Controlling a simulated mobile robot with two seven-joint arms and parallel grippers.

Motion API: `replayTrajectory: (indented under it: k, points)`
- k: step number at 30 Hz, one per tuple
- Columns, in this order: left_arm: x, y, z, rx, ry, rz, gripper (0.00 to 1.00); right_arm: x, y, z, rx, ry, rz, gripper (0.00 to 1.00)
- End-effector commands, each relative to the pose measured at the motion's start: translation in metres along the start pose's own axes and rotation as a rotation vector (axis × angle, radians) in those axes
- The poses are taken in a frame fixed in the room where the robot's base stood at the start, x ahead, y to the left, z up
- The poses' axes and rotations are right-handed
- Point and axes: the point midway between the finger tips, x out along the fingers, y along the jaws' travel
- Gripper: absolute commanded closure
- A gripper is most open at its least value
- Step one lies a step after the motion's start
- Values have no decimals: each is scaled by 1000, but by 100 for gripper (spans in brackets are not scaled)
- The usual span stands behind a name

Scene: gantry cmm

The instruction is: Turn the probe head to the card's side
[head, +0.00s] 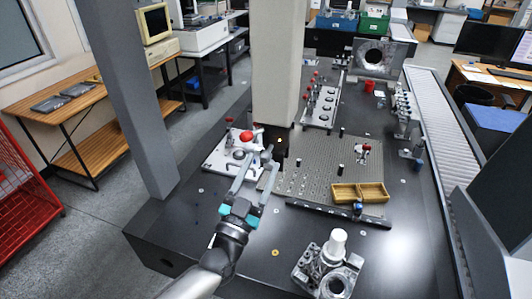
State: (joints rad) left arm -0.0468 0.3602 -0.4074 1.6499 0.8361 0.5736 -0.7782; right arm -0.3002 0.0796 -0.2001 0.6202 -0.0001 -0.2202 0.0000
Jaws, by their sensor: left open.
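A pale vertical column (276,70) comes down over the dark table, with a small dark part (281,145) at its lower end; this may be the probe head, but it is too small to tell its turn. My left gripper (257,158) is open, its two long grey fingers pointing away from me, close to the column's lower end. I cannot tell whether they touch anything. A white plate (217,158) with a red ball (246,136) lies just left of the fingers, partly behind them. I cannot make out a card. My right gripper is not in view.
A perforated plate (310,178) lies right of the gripper, with a yellow two-part tray (345,194) on it and a dark bar (320,211) along its front. A metal fixture with a white knob (337,243) stands nearer. The table's front left (180,225) is mostly clear.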

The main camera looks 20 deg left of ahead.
Motion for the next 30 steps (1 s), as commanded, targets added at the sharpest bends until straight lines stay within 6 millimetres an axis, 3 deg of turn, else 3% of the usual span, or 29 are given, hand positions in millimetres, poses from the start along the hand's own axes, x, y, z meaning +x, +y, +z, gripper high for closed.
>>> replayTrajectory:
  k: [7,20,30]
  points:
    - [29,0,0,1,1,1,39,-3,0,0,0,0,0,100]
    - [36,0,0,1,-1,1,39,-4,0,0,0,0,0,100]
    - [36,0,0,1,-1,1,78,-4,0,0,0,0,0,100]
